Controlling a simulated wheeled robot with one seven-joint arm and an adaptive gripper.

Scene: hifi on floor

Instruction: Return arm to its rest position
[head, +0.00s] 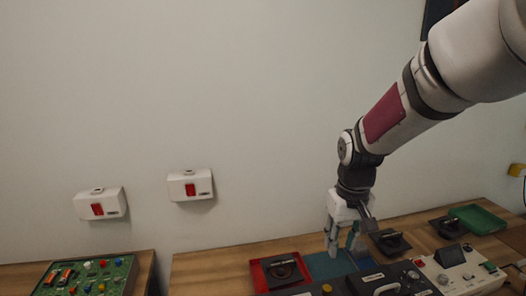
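My arm comes in from the upper right and reaches down to the left over the right-hand wooden table. My gripper (331,250) points down at its end, above the equipment on the table. The finger shapes are small and partly overlap, so I cannot tell whether they are open or shut. No held object is clear to see.
A red tray (262,280) holding a dark item, a black case (404,280) and a white device (475,277) stand beneath and beside my gripper. A green tray (478,219) is farther right. A green board (118,277) lies on the left table. Two white boxes (112,204) (178,188) hang on the wall.

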